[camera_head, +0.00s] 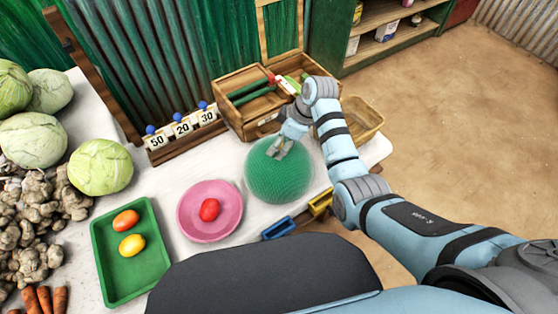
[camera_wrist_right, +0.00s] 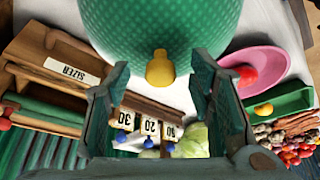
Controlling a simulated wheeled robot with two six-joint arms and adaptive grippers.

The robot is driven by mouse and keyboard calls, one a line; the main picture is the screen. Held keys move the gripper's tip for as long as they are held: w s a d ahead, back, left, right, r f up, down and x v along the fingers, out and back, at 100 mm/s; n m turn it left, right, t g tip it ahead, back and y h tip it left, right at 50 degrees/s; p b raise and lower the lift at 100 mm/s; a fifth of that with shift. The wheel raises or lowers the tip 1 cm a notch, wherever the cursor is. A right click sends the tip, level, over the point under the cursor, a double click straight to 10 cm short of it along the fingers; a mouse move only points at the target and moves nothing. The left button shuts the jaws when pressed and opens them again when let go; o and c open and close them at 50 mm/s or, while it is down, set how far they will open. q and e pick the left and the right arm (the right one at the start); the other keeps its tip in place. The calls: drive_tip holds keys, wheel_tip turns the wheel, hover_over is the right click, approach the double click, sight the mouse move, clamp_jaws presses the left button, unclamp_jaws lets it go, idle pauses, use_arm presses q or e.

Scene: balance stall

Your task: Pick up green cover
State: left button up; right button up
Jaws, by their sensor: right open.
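The green cover (camera_head: 272,183) is a mesh dome standing on the white table, right of the pink plate. My right gripper (camera_head: 283,148) is above its top, fingers pointing down. In the right wrist view the green cover (camera_wrist_right: 160,25) fills the top, and its yellow knob (camera_wrist_right: 160,68) shows between the spread fingers of my right gripper (camera_wrist_right: 162,85). The fingers are open with a gap on both sides of the knob. In the head view the gripper hides the knob. My left gripper is not in view.
A pink plate (camera_head: 188,225) holds a red tomato. A wooden box (camera_head: 243,118) and a rack of number cards (camera_head: 187,140) stand behind. A woven basket (camera_head: 362,122) is at right.

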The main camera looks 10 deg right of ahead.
drive_tip(key=shift+w+a+f, duration=0.1)
drive_tip(key=shift+a+f, duration=0.2)
drive_tip(key=shift+f, duration=0.3)
clamp_jaws()
